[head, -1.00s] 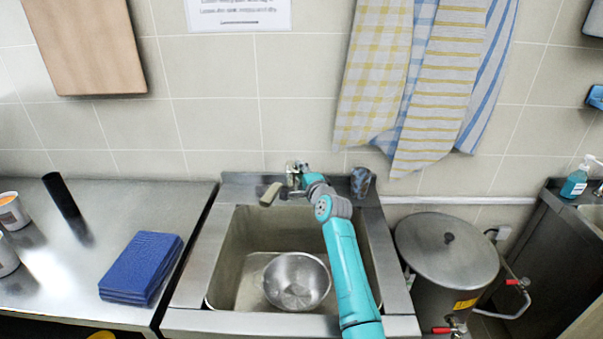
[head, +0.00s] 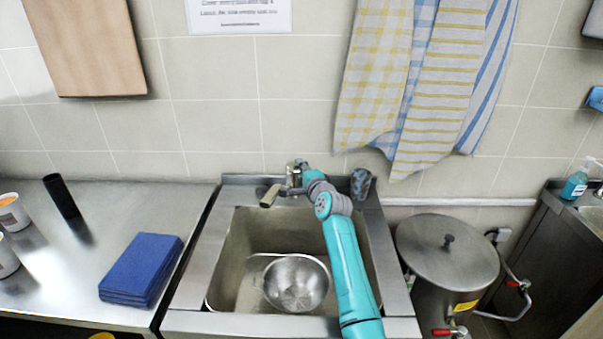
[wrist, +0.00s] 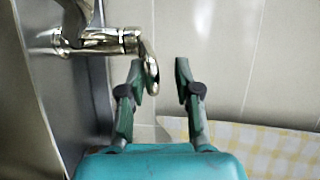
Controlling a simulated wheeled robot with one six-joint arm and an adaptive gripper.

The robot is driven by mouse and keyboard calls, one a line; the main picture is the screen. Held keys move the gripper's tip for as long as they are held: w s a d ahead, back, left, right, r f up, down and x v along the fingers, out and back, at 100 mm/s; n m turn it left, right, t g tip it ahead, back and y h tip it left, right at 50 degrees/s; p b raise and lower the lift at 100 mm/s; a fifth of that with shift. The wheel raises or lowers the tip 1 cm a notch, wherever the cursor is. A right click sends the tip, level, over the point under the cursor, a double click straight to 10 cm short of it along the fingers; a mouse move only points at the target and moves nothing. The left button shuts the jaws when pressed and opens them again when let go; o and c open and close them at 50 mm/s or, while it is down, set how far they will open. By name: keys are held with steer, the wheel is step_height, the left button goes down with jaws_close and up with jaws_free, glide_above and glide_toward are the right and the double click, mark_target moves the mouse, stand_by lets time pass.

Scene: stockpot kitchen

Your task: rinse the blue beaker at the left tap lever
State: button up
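The metal tap (head: 291,176) stands at the back of the left sink. Its spout (head: 270,196) points toward the front left. My gripper (wrist: 160,70) is open and empty at the tap. In the wrist view the chrome tap (wrist: 95,40) is at upper left, and its curved end (wrist: 149,68) overlaps the left fingertip; I cannot tell whether they touch. In the head view my arm hides most of the gripper. A dark blue-grey patterned cup (head: 361,183), perhaps the blue beaker, stands upright on the sink's back ledge, right of the gripper and apart from it.
A metal bowl (head: 296,283) lies in the sink basin (head: 240,245). A lidded stockpot (head: 447,245) stands right of the sink. Blue folded cloths (head: 141,268) and a black cylinder (head: 61,196) are on the left counter. Towels (head: 430,90) hang behind.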

steer(key=shift+f, duration=0.15)
steer(key=shift+s+d, duration=0.15)
steer(key=shift+s, duration=0.1)
steer(key=v, duration=1.1)
steer(key=shift+s, duration=0.25)
